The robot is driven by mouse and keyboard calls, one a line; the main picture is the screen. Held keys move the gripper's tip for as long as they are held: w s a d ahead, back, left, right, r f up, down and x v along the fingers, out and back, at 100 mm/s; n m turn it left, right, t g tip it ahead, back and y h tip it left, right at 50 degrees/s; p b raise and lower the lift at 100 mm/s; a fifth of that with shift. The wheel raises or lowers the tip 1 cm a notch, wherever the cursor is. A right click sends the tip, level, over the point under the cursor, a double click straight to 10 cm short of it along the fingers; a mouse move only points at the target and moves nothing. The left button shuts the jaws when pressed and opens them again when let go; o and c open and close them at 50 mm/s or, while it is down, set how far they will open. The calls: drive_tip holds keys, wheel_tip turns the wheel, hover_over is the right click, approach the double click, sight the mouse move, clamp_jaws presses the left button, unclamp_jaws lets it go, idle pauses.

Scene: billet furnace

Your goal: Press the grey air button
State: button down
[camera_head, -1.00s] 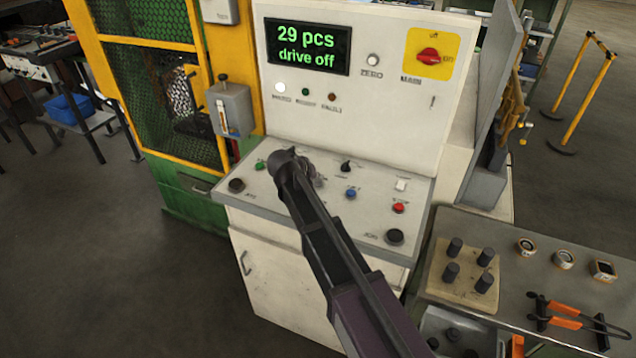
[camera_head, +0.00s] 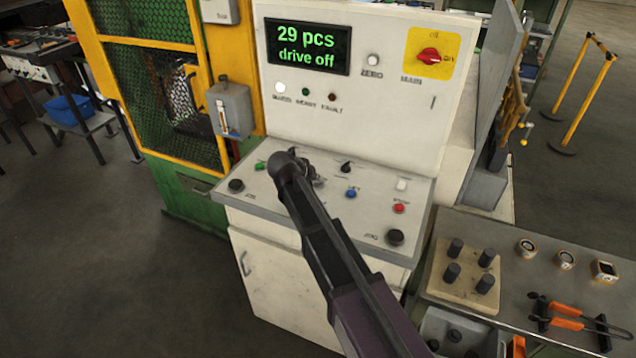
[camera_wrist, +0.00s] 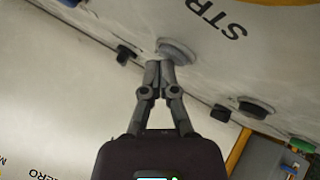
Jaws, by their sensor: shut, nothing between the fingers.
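A round grey button (camera_wrist: 178,50) sits on the console panel in the wrist view, with large lettering starting "STR" beyond it. Its own label is not readable, so I cannot tell by name that it is the air button. My gripper (camera_wrist: 160,67) is shut and empty, its fingertips together at the near edge of this button. I cannot tell whether they touch it. In the head view my dark arm covers the button and most of the gripper.
The sloping console (camera_head: 300,210) also carries a green button (camera_head: 260,165), black knob (camera_head: 346,167), blue button (camera_head: 351,193), red button (camera_head: 398,208) and white button (camera_head: 402,184). The upright panel behind has a display (camera_head: 307,47) reading "29 pcs drive off". A bench (camera_head: 510,300) stands at right.

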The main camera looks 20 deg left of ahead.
drive_tip(key=shift+r, duration=0.1)
drive_tip(key=shift+r+p, duration=0.7)
drive_tip(key=shift+p, duration=0.1)
drive_tip(key=shift+r+p, duration=2.5)
drive_tip(key=shift+r, duration=0.05)
